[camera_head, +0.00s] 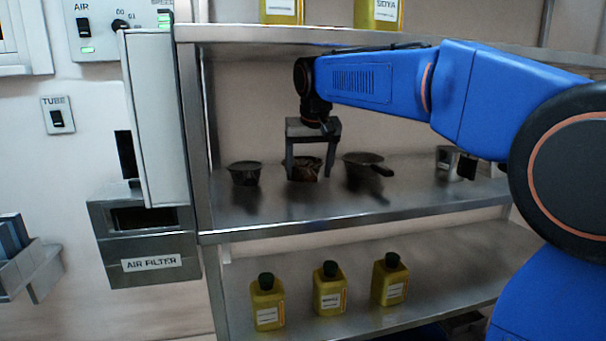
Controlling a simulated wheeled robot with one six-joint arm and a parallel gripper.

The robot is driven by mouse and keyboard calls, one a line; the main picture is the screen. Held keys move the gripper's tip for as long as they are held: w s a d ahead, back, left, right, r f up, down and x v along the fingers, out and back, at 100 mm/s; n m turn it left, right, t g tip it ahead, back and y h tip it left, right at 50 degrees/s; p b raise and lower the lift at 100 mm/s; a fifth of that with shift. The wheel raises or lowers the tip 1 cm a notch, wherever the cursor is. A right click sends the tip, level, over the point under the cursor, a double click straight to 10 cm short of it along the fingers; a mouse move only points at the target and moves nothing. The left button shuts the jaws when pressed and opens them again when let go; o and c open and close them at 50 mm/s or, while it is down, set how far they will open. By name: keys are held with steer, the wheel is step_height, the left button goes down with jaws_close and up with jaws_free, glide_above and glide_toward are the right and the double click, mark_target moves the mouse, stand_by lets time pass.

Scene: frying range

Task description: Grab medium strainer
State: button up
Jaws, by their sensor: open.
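Three dark strainers or bowls stand in a row on the middle metal shelf. The left one (245,174) is the smallest looking. The middle one (302,172) has a brownish inside and is partly hidden by my gripper. The right one (362,167) has a dark handle pointing to the right. Which one is the medium strainer I cannot tell for sure by size. My gripper (308,174) points down, open, its two fingers spread in front of or around the middle one. I cannot tell whether it touches it.
A metal cup (446,158) stands further right on the middle shelf (350,212). Yellow bottles (330,290) stand on the lower shelf, and more yellow containers (281,10) on the top one. The air filter box (150,262) and the shelf's upright post are on the left.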

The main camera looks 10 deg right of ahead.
mark_target(307, 168)
steer(key=w, duration=0.3)
steer(key=shift+w+d+f, duration=0.15)
steer(key=shift+w, duration=0.15)
steer(key=shift+f, duration=0.45)
steer(key=shift+c, duration=0.5)
jaws_close()
